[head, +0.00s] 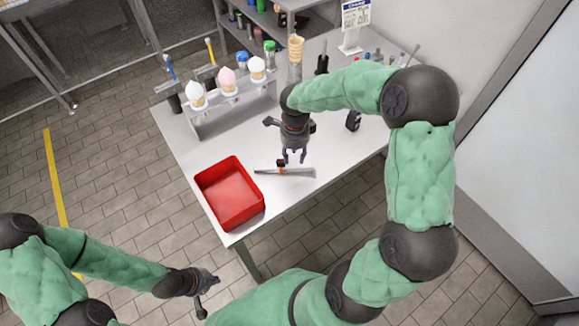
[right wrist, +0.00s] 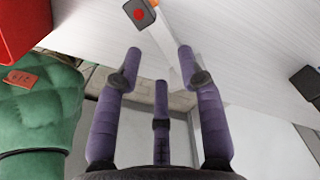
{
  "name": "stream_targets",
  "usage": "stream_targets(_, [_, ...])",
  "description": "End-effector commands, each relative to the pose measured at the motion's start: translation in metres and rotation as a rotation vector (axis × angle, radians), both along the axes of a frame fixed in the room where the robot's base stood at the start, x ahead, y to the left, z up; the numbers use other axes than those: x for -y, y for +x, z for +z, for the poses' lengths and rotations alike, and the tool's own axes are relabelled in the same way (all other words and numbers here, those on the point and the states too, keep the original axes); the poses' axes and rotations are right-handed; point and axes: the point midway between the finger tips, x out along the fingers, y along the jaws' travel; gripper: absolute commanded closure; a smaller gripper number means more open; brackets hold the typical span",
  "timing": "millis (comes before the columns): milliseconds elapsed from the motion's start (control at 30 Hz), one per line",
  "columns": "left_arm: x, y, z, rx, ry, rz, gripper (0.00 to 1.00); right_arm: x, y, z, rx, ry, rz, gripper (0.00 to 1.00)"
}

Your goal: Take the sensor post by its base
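What looks like the sensor post (head: 300,172) lies on the white table: a pale grey bar with a small black and orange block near its middle. In the right wrist view the black block with a red dot (right wrist: 140,13) shows at the top edge, and a pale strip runs down behind the fingers. I cannot tell which part is the base. My right gripper (head: 293,158) is just above it, its three purple fingers (right wrist: 160,75) spread and empty. My left gripper (head: 213,279) is off the table at lower left; its finger opening is unclear.
A red bin (head: 229,193) stands left of the post at the table's front corner. A rack (head: 230,108) with several cones stands behind. A small black object (head: 353,121) stands to the right. A sign (head: 355,22) and bottles are at the back.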

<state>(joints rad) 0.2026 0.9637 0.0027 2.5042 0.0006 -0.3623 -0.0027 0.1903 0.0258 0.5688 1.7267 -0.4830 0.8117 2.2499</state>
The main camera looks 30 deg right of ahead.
Motion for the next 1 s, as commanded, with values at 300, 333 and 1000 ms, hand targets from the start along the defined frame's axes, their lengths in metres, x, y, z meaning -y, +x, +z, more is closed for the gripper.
stream_targets(300, [0.0,0.001,-0.009,0.001,0.0,0.0,1.0,-0.001,0.0,-0.031,-0.001,0.0,0.001,0.61])
stream_targets(333, [0.0,0.001,-0.011,0.001,0.0,0.0,1.0,-0.001,-0.001,-0.033,-0.002,0.0,0.001,0.61])
stream_targets(1000, [0.0,0.001,-0.025,0.001,0.0,0.0,1.0,-0.002,-0.001,-0.076,0.0,0.0,0.001,0.86])
